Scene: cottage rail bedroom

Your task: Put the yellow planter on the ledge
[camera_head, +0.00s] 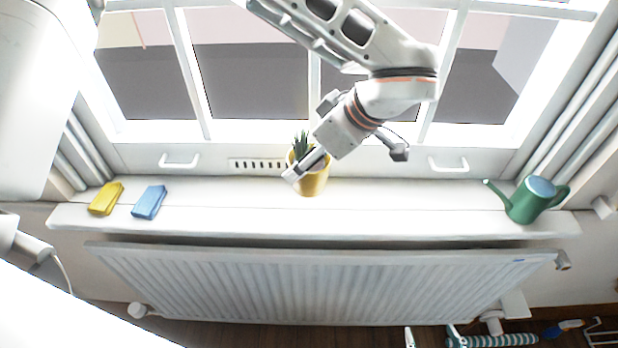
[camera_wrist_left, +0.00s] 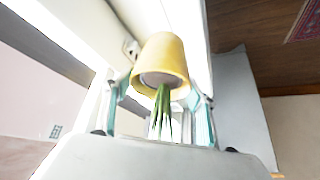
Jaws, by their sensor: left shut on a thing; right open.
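The yellow planter (camera_head: 315,184) with a spiky green plant is upright at the middle of the white window ledge (camera_head: 400,213). My left gripper (camera_head: 306,170) reaches it from above and behind and is shut on it. In the left wrist view the planter (camera_wrist_left: 163,58) sits between the two teal-padded fingers, upside down in the picture. I cannot tell whether its base touches the ledge. My right gripper (camera_head: 431,338) shows only as two fingertips at the bottom edge, apart and empty, below the radiator.
Window handles and a vent lie behind. A white radiator (camera_head: 320,285) is below. The ledge is clear on both sides of the planter.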

